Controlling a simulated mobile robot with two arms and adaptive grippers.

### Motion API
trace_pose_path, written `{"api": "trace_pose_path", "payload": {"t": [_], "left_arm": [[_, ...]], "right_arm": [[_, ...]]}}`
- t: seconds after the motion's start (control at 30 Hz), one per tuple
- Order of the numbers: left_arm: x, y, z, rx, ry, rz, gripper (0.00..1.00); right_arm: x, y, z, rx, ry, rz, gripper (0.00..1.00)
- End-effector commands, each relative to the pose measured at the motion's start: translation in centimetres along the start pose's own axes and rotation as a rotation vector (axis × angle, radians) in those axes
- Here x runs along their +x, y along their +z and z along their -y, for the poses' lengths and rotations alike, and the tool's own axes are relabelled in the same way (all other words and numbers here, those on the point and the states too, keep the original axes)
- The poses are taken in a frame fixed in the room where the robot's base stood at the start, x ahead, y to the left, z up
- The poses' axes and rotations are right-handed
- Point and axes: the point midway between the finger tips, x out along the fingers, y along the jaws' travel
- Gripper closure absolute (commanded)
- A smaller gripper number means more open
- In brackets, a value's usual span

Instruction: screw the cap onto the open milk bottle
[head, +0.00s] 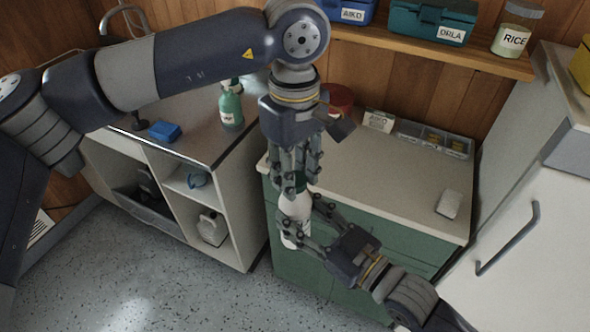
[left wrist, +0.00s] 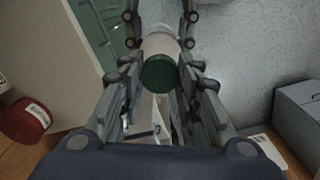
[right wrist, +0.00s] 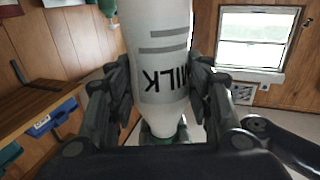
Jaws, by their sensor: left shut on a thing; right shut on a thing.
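The white milk bottle (head: 295,213) is held in the air in front of the green cabinet, slightly tilted, mouth end up. My right gripper (head: 304,219) is shut around its body; the right wrist view shows the MILK lettering on the bottle (right wrist: 160,55) between the fingers. My left gripper (head: 297,178) points down from above, shut on the green cap (head: 299,184). The cap (left wrist: 160,73) lies in line with the bottle in the left wrist view. In the right wrist view the cap (right wrist: 163,135) is at the bottle's neck; whether it is seated or threaded I cannot tell.
Behind is a beige counter (head: 400,185) with a red tin (head: 341,98), a compartment tray (head: 435,138) and a white object (head: 450,204). A shelf above holds labelled boxes and a RICE jar (head: 513,30). A green spray bottle (head: 231,106) stands on the left counter. A fridge (head: 530,215) is right.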

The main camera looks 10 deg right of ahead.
Motion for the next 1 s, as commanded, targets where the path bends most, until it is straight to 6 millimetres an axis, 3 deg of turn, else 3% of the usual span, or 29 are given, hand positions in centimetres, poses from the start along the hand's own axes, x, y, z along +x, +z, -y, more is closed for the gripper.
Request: {"api": "trace_pose_path", "payload": {"t": [0.2,0.33,0.37,0.47,0.83,1.0], "left_arm": [[0.0,-0.2,-0.1,0.314,0.005,-0.006,0.98],[-0.1,-0.2,-0.2,0.301,0.005,-0.007,0.98],[-0.1,-0.2,-0.2,0.301,0.006,-0.007,0.67],[-0.1,-0.2,-0.1,0.300,0.005,-0.007,0.46],[-0.3,-0.1,-0.1,0.302,0.003,-0.003,0.46],[-2.4,-0.1,-0.1,0.301,0.005,-0.005,0.46]], "right_arm": [[0.0,-0.2,0.2,-0.002,-0.003,-0.006,1.00],[0.0,-0.2,0.2,-0.002,-0.003,-0.006,1.00],[0.0,-0.2,0.2,-0.002,-0.004,-0.006,1.00],[0.0,-0.2,0.2,-0.002,-0.003,-0.006,1.00],[0.0,-0.2,0.1,-0.001,-0.001,-0.004,1.00],[0.0,-0.2,0.1,-0.001,-0.001,-0.004,1.00]]}}
